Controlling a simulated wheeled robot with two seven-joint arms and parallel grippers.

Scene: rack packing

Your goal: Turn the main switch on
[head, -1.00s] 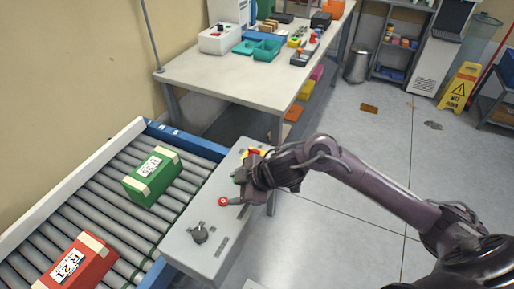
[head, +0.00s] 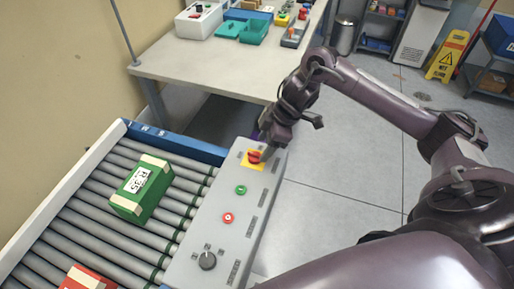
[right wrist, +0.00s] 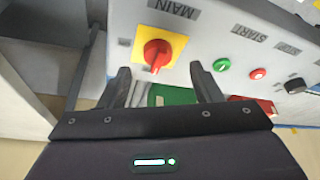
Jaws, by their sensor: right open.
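The main switch is a red rotary knob (head: 254,156) on a yellow plate, at the far end of the grey control panel (head: 205,238). The right wrist view shows the knob (right wrist: 157,52) under the label MAIN; I cannot read its on or off position. My right gripper (head: 266,142) is at the panel's far end, close to the switch. In the right wrist view its fingers (right wrist: 160,72) are spread, with the knob ahead between their tips and nothing held. My left gripper is not in view.
A green button (head: 240,190), a red button (head: 228,218) and a black dial (head: 207,261) line the panel. The roller conveyor at left carries a green box (head: 141,190) and a red box (head: 84,278). A table (head: 205,68) stands behind; open floor lies right.

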